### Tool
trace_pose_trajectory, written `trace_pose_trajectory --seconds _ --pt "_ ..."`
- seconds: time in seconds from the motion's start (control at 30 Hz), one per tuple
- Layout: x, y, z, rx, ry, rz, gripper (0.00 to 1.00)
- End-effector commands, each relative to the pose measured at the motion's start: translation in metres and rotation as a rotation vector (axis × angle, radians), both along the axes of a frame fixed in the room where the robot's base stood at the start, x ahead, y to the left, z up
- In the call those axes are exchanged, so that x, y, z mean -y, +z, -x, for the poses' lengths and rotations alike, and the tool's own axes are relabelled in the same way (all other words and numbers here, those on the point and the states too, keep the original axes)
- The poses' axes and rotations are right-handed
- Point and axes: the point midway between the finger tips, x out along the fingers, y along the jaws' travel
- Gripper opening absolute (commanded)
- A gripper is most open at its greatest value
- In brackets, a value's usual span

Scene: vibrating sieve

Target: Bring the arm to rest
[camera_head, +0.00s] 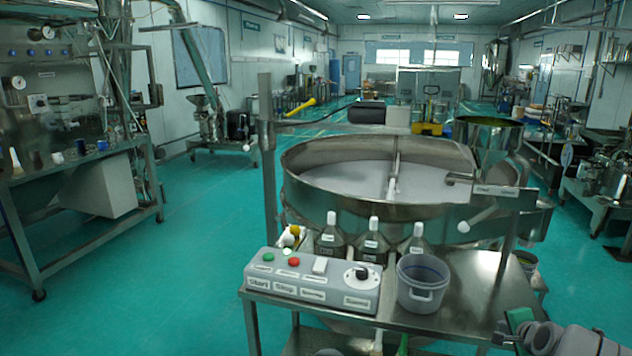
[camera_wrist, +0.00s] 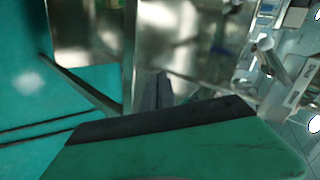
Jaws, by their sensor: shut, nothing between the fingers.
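My arm (camera_head: 565,340) shows as grey links at the lower right corner of the head view, beside the right end of the metal table (camera_head: 470,310). In the wrist view two dark narrow fingers of my gripper (camera_wrist: 156,90) stand close together, shut, with nothing seen between them. Behind them are blurred metal surfaces and teal floor. A broad green part with a dark edge fills the bottom of the wrist view; I cannot tell what it is.
The table bears a control box (camera_head: 315,281) with buttons and a knob, a grey bucket (camera_head: 423,290) and several bottles (camera_head: 372,247). Behind it stands the large round sieve (camera_head: 330,205). Open teal floor (camera_head: 190,270) lies to the left; machines stand at right.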

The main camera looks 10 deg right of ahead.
Motion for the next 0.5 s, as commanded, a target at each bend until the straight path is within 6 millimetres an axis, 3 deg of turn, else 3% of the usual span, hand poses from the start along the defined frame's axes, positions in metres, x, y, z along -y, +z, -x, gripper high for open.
trace_pose_trajectory --seconds 0.03,0.1,0.2,0.33,0.5 --pt "-0.014 -0.029 0.02 -0.12 0.064 0.014 0.0" --pt "-0.038 -0.067 0.058 -0.309 0.19 0.034 0.0" --pt "-0.078 -0.096 0.118 -0.545 0.387 0.036 0.0" --pt "-0.146 -0.105 0.18 -0.769 0.658 0.015 0.0" --pt "-0.247 -0.085 0.228 -0.958 0.926 0.043 0.0"
